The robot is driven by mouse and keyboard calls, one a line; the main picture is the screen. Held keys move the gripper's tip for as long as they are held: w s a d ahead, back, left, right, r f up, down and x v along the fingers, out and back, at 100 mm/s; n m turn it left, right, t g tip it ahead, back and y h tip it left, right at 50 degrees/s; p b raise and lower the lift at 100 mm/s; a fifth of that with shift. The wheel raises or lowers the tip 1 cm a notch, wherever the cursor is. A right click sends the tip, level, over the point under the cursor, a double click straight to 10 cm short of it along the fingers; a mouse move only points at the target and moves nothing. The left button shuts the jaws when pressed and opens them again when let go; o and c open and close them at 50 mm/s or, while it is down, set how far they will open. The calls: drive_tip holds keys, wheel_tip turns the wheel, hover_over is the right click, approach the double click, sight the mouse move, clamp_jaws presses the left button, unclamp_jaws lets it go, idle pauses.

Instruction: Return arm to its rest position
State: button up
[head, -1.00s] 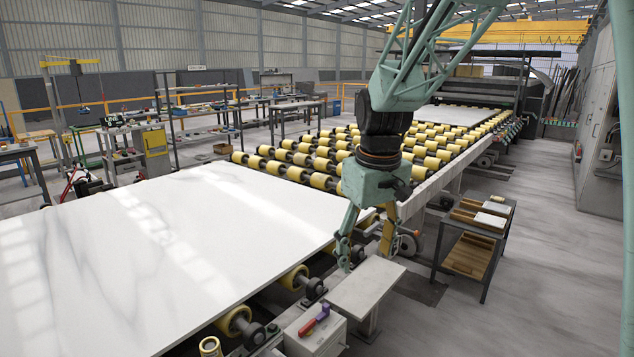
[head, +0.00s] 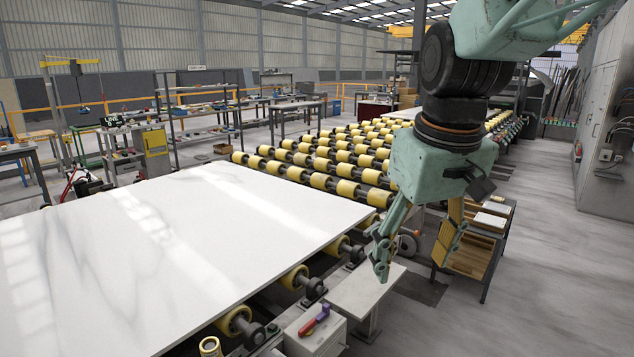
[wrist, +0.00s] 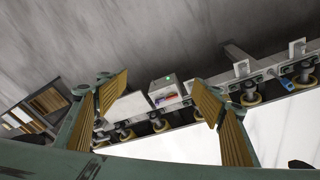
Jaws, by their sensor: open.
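My gripper (head: 412,262) is open and empty in the head view, its fingers pointing down and spread apart. It hangs in the air to the right of the white slab, over or near the small pale side table (head: 362,296). In the wrist view my gripper (wrist: 150,100) shows two ribbed yellow finger pads with a wide gap and nothing between them. The white stone slab (head: 180,250) lies flat on the roller conveyor, and part of it shows at the bottom of the wrist view (wrist: 180,146).
A grey box with a red and a purple item on top (head: 316,328) stands by the slab's near right corner. A two-tier cart (head: 478,262) with wooden trays stands right of my gripper. Yellow rollers (head: 330,165) extend behind the slab. The floor at right is clear.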

drive_tip(key=s+d+m+t, duration=0.1)
drive_tip(key=s+d+m, duration=0.2)
drive_tip(key=s, duration=2.1)
drive_tip(key=shift+d+r+t, duration=0.3)
drive_tip(key=shift+d+r, duration=0.05)
drive_tip(key=shift+d, duration=0.25)
